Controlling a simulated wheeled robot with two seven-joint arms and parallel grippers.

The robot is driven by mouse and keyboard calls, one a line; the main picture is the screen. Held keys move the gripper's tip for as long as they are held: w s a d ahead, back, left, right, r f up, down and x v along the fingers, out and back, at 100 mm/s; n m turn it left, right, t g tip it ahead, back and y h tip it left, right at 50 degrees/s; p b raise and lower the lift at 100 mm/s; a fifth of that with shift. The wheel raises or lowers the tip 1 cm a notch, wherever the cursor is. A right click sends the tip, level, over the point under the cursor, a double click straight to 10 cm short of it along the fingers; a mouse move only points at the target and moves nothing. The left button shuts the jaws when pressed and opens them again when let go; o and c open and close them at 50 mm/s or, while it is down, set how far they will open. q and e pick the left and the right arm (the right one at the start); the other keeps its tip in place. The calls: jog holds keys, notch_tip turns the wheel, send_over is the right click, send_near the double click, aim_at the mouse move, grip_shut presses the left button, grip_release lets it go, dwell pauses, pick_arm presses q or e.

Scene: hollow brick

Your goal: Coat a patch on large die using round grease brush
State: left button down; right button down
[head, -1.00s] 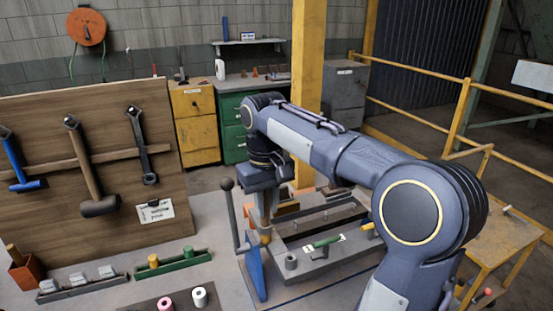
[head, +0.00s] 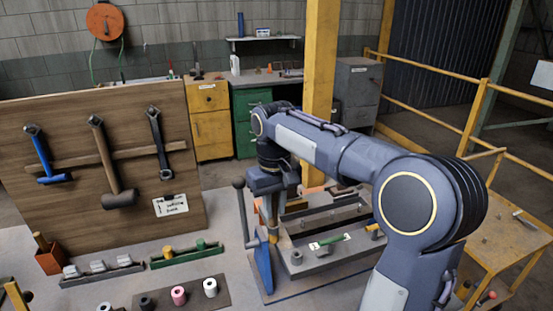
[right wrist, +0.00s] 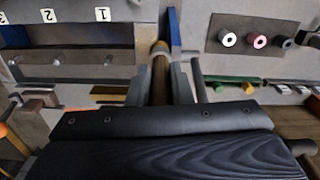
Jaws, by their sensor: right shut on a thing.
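The brush's bristle end is hidden. I cannot tell for sure which piece is the large die. My left gripper is not in view.
The blue part (head: 263,270) and a dark lever (head: 241,205) stand close to the gripper. A plate with several rings (head: 190,295) and a green tray (head: 185,256) lie to the left. A tool board (head: 90,225) stands behind them. Bare bench lies between tray and lever.

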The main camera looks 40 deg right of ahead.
notch_tip(320, 180, up, 4)
jog(key=p, duration=0.3)
jog(key=shift+d, duration=0.1)
jog(key=shift+a+r+p, duration=0.2)
jog(key=shift+r+p, duration=0.65)
jog(key=shift+p, duration=0.1)
jog(key=shift+r+p, duration=1.2)
jog(key=shift+d, duration=0.1)
